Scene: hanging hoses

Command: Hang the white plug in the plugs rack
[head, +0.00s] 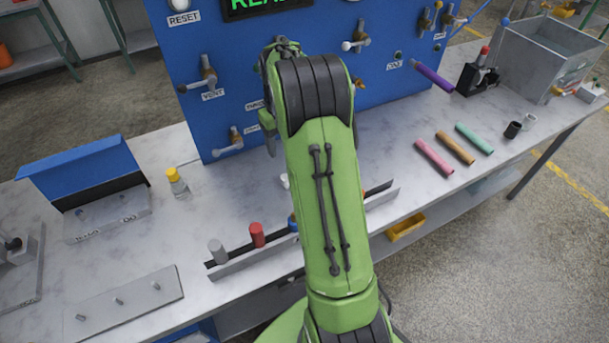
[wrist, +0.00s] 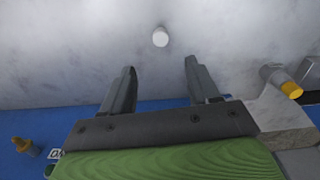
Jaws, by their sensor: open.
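The white plug (wrist: 160,37) stands on the grey marbled bench in the wrist view, beyond my fingertips and roughly centred between them. In the head view only a sliver of it (head: 285,181) shows beside my green arm. My gripper (wrist: 158,66) is open and empty, with its two dark fingers apart. In the head view it is mostly hidden behind my arm. The plugs rack (head: 265,262) is a long metal rail along the bench's front. A grey plug (head: 217,251), a red plug (head: 257,235) and a partly hidden blue plug (head: 292,223) are at it. My arm covers its middle.
A yellow-capped bottle (head: 177,183) stands left of the plug. The blue valve panel (head: 228,92) rises behind. A plate with pegs (head: 125,303) lies front left. Pink (head: 434,157), orange (head: 455,148) and teal (head: 474,139) hoses lie on the right.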

